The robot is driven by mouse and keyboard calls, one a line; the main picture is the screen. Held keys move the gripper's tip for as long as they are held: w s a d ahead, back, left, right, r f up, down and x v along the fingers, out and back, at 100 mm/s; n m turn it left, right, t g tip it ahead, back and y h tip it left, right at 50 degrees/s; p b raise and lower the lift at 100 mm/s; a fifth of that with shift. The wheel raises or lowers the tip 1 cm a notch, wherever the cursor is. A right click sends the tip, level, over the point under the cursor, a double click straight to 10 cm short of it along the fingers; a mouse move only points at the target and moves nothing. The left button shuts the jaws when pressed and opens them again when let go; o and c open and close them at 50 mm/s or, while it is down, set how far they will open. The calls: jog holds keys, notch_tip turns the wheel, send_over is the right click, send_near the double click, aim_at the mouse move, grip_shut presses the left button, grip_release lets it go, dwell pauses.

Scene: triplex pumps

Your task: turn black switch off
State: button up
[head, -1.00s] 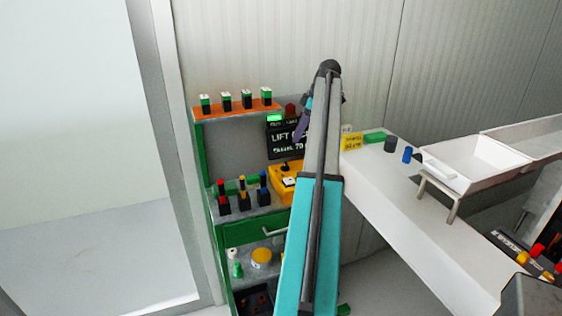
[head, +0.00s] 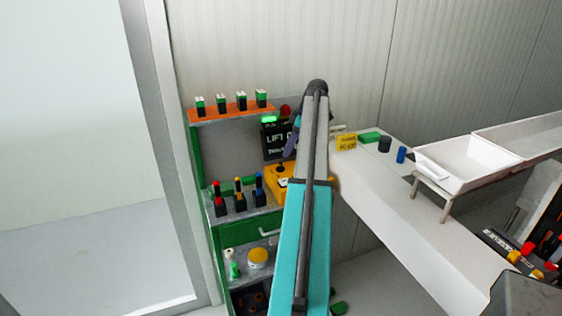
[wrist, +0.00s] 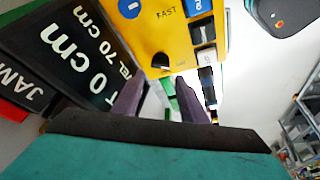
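A yellow control box (wrist: 177,30) fills the top middle of the wrist view, with the word FAST on it. It carries a black rocker switch (wrist: 203,33), a white one (wrist: 207,55) below it, a blue one (wrist: 194,7) above, and a black knob (wrist: 160,62). I cannot tell which way the black switch is set. In the head view the yellow box (head: 277,182) stands on the green shelf unit, partly hidden by my arm. My gripper (wrist: 160,92) is open and empty, its purple fingers apart just below the box's edge. One purple finger also shows in the head view (head: 291,144).
Several switches on black blocks (head: 238,200) stand left of the box. A white bench (head: 400,225) with a white tray (head: 470,160) lies right.

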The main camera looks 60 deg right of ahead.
aim_at(280, 165)
jog(key=shift+p+x, duration=0.8)
jog(key=shift+x, duration=2.85)
jog(key=c, duration=0.6)
jog(key=shift+a+f, duration=0.1)
jog(key=shift+a, duration=0.1)
jog(key=shift+c, duration=0.8)
